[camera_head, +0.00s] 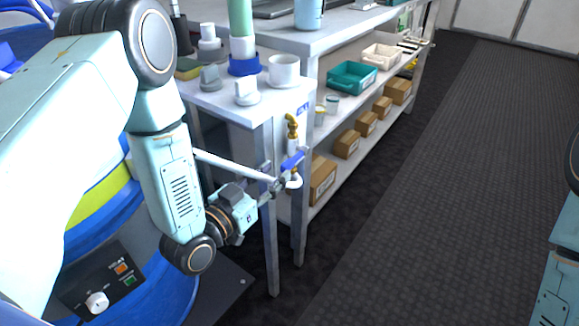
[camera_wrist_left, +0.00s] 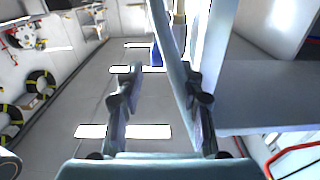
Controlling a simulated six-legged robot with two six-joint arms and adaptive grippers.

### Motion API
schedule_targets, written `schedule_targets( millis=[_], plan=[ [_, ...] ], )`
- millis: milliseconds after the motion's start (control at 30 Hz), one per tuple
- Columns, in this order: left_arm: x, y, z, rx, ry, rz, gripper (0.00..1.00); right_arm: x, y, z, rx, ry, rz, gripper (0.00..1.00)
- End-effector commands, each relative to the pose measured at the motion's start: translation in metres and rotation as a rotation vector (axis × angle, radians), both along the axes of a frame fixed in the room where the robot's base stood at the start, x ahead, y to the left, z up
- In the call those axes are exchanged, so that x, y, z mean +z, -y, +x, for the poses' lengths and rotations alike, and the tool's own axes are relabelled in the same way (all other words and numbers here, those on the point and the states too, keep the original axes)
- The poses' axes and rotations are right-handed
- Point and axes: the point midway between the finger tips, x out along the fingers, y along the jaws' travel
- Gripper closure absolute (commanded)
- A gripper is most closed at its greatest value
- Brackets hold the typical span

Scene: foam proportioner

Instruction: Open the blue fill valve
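The blue fill valve (camera_head: 293,160) is a small blue lever on a white pipe beside the front right leg of the white side table. A brass fitting (camera_head: 292,125) stands above it. My left gripper (camera_head: 274,182) is just left of and below the blue lever, close to it. In the left wrist view the gripper (camera_wrist_left: 162,88) has its two fingers spread apart with nothing clearly held. A small blue patch (camera_wrist_left: 156,56), likely the lever, shows beyond the fingertips. Contact with the lever cannot be told. Only part of my right arm shows at the right edge.
The side table (camera_head: 210,96) carries a white mug (camera_head: 284,71) and grey-white fittings. A shelf unit with cardboard boxes (camera_head: 322,180) and a teal bin (camera_head: 352,77) stands behind. A blue drum (camera_head: 150,285) is at lower left. The dark floor at right is clear.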

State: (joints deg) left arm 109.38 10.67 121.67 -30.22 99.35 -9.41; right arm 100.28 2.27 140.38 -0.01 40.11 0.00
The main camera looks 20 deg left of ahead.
Motion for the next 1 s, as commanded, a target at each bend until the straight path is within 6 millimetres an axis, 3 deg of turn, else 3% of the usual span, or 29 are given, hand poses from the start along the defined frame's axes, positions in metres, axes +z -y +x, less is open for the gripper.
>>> schedule_targets(
  millis=[300, 700, 1000],
  plan=[
    [-0.002, 0.019, 0.042, -0.005, 0.000, 0.002, 0.62, -0.016, 0.000, 0.000, 0.000, 0.000, 0.000, 0.60],
    [-0.001, 0.024, 0.050, -0.004, -0.003, 0.000, 0.62, -0.018, 0.000, 0.000, 0.000, 0.000, 0.000, 0.60],
    [-0.001, 0.024, 0.050, -0.004, -0.003, 0.000, 0.87, -0.018, 0.000, 0.000, 0.000, 0.000, 0.000, 0.60]
  ],
)
